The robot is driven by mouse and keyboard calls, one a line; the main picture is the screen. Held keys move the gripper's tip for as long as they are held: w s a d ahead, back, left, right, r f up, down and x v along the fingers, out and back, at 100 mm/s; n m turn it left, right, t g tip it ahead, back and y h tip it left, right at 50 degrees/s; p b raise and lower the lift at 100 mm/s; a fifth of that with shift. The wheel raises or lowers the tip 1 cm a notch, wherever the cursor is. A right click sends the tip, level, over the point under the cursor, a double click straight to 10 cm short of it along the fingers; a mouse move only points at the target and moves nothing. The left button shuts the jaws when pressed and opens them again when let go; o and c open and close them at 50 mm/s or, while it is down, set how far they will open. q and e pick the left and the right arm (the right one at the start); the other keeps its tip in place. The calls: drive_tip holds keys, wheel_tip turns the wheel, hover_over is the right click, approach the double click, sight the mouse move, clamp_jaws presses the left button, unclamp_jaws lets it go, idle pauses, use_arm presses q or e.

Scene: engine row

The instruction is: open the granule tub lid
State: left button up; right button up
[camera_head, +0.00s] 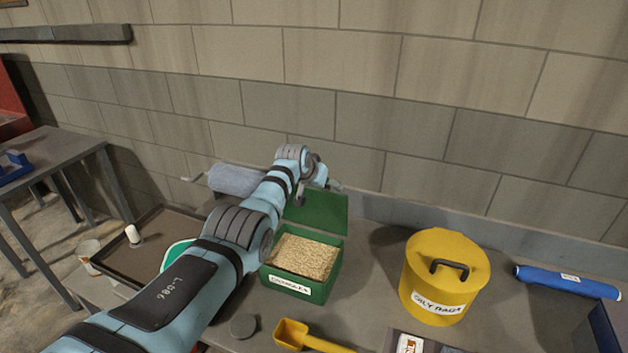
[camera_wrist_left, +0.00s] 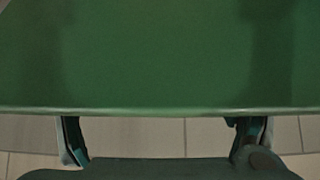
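The green granule tub (camera_head: 325,288) stands on the bench in the head view, labelled on its front and filled with tan granules (camera_head: 303,257). Its green lid (camera_head: 322,210) is raised, standing up and leaning back behind the tub. My left arm reaches over the tub's left side. My left gripper (camera_head: 318,188) is at the lid's upper edge, partly hidden by my wrist. In the left wrist view the lid (camera_wrist_left: 160,55) fills the upper part, and the two fingers stand wide apart near its edge. I cannot tell whether they touch it. My right gripper is not in view.
A yellow lidded bucket (camera_head: 440,285) stands right of the tub, with a blue roll (camera_head: 567,282) farther right. A yellow scoop (camera_head: 305,338) and a grey disc (camera_head: 243,326) lie in front. A dark tray (camera_head: 150,262) and grey roll (camera_head: 232,180) are at left.

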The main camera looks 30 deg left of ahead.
use_arm(q)
drive_tip(key=v, duration=1.1)
drive_tip(key=shift+r, duration=0.3)
drive_tip(key=shift+w, duration=0.1)
